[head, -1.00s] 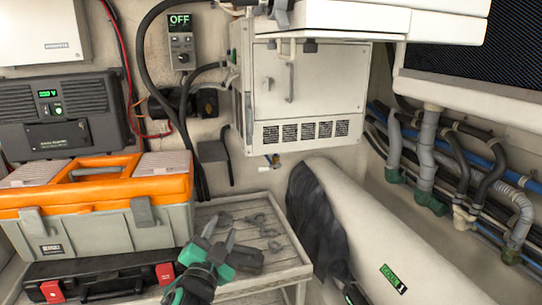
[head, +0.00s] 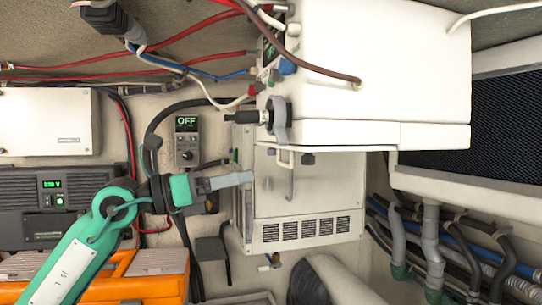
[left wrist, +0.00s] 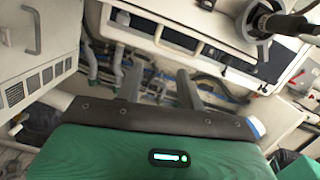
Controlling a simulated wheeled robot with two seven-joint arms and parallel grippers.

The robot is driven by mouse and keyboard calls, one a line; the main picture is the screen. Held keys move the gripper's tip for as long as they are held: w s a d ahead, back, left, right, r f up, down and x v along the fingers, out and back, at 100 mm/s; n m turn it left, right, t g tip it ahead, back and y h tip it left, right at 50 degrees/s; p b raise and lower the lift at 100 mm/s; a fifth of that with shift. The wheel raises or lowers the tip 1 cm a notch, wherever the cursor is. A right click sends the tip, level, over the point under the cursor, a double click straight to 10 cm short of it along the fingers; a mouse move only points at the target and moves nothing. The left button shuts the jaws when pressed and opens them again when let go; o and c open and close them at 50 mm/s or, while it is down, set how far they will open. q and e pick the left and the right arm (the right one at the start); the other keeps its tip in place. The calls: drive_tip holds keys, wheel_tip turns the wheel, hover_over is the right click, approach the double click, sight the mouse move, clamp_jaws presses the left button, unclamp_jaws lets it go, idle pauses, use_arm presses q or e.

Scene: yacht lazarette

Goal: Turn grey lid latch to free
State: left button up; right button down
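A grey rounded latch (head: 280,121) with a black handle is on the left face of the white box (head: 370,80), near its lower edge; I take it for the lid latch. In the left wrist view the latch (left wrist: 258,22) shows at upper right as a grey ring with a dark handle. My left gripper (head: 250,178) is below and left of the latch, apart from it, its fingers pointing right in front of the cabinet's left edge. In the wrist view its fingers (left wrist: 156,72) stand apart with nothing between them. My right gripper is out of view.
A white cabinet (head: 320,195) with a handle and vents is under the box. Red, blue and brown cables run above and beside the latch. A control panel reading OFF (head: 187,140) is on the wall. An orange toolbox (head: 150,272) is at lower left.

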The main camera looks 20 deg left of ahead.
sight(271, 154)
use_arm(q)
drive_tip(key=a+r+t+y, duration=0.2)
drive_tip(key=a+r+y, duration=0.1)
drive_tip(key=a+y, duration=0.15)
drive_tip(key=shift+n, duration=0.3)
drive_tip(key=p+x, duration=0.2)
drive_tip(key=x, duration=0.2)
drive_tip(key=p+x, duration=0.2)
drive_tip(key=x, duration=0.2)
drive_tip(key=p+x, duration=0.2)
drive_tip(key=x, duration=0.3)
drive_tip(key=shift+w+a+r, duration=0.3)
drive_tip(key=shift+w+r, duration=0.1)
clamp_jaws()
